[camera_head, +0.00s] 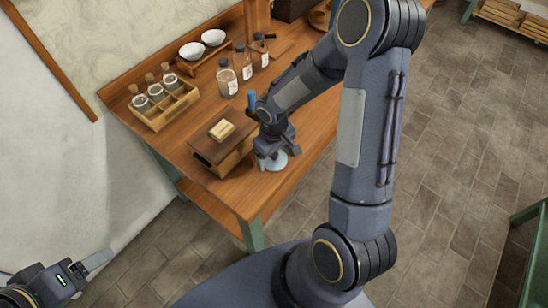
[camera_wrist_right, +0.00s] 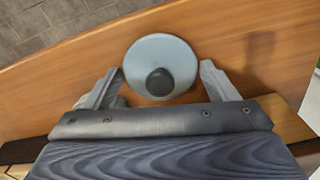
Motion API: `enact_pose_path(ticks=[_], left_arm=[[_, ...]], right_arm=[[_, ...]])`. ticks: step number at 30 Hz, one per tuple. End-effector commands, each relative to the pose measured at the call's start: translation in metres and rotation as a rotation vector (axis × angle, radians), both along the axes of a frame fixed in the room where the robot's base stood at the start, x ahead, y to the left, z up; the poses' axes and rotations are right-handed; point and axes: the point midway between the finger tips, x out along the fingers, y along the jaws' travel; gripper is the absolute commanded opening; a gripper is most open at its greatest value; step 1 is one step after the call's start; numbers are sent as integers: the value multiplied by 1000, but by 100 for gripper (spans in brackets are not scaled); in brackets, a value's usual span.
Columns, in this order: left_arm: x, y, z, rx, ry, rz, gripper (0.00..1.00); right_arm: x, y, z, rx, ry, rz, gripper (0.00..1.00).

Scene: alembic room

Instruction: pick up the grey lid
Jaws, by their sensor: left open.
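The grey lid (camera_head: 272,164) is a pale round disc lying flat on the wooden table, beside the front end of a wooden box. In the right wrist view the lid (camera_wrist_right: 150,55) shows a dark round knob in its middle. My right gripper (camera_head: 277,154) is over the lid and partly hides it in the head view. In the right wrist view this gripper (camera_wrist_right: 161,82) is open, with one finger on each side of the lid's near part and nothing gripped. My left gripper (camera_head: 88,268) is open, low at the left, away from the table.
The wooden box (camera_head: 235,158) with a dark top carries a small pale block (camera_head: 222,130). The table edge (camera_head: 300,180) is close to the lid.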

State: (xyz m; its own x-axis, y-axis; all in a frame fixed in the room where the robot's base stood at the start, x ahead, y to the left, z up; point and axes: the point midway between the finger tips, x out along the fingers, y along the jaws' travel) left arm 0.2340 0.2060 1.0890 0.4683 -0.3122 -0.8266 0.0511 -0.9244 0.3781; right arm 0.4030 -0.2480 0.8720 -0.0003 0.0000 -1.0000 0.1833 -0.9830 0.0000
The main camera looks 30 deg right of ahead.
Motion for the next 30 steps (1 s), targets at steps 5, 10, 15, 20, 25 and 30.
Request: enact_pose_path(ticks=[5,10,15,20,25,30], left_arm=[[0,0,0,0,0,0,71],[0,0,0,0,0,0,71],[0,0,0,0,0,0,71],[0,0,0,0,0,0,71],[0,0,-6,0,0,0,71],[0,0,-13,0,0,0,71]], right_arm=[[0,0,0,0,0,0,55],[0,0,0,0,-1,0,50],[1,0,3,0,-2,0,50],[2,0,17,-1,-5,-1,50],[-4,13,46,0,-8,6,50],[-17,45,87,2,-10,7,50]])
